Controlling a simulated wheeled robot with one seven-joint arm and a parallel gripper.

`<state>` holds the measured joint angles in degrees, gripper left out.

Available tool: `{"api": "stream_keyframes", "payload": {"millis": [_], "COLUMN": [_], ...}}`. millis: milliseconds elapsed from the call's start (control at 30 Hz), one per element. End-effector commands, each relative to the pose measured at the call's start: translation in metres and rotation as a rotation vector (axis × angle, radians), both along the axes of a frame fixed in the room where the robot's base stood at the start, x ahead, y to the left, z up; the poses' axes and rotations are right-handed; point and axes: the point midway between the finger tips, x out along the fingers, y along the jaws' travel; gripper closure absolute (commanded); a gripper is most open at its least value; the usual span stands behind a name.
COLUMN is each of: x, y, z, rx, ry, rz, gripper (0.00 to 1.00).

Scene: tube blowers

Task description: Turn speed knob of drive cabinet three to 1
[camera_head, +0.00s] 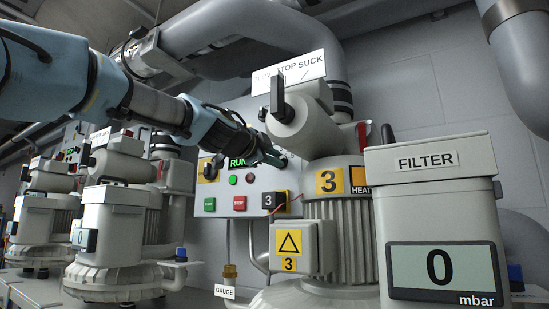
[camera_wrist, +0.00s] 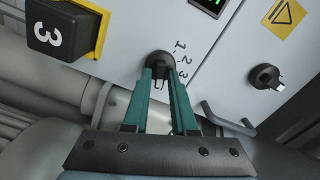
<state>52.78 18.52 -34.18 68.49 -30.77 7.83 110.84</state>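The black speed knob (camera_wrist: 160,62) sits on the pale cabinet panel in the wrist view, with the marks 1, 2 and 3 (camera_wrist: 181,58) curving along its right side. My gripper (camera_wrist: 161,74) has its two green fingers on either side of the knob's lower part, with a small gap between the tips. Whether the fingers press on the knob is not clear. The knob's pointer is partly hidden, so its setting cannot be read. In the head view my gripper (camera_head: 277,160) is at the panel of drive cabinet three (camera_head: 254,181), and the knob is hidden behind it.
A black block marked 3 on a yellow plate (camera_wrist: 97,31) is left of the knob. Another black knob (camera_wrist: 265,77) and a grey handle (camera_wrist: 227,119) are on the right. Blower 3 (camera_head: 322,122) and the filter box (camera_head: 426,160) stand close to the right of my arm.

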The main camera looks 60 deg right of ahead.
Motion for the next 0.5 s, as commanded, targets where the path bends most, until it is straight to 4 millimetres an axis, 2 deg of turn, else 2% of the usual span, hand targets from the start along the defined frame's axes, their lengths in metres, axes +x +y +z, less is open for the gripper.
{"api": "stream_keyframes", "payload": {"millis": [33,200,500], "x": [0.0000,0.0000,0.0000], "y": [0.0001,0.0001,0.0001], "z": [0.0001,0.0000,-0.0001], "rx": [0.000,0.000,0.001], "ry": [0.000,0.000,0.000], "rz": [0.000,0.000,0.000], "gripper": [0.82,1.00,1.00]}}
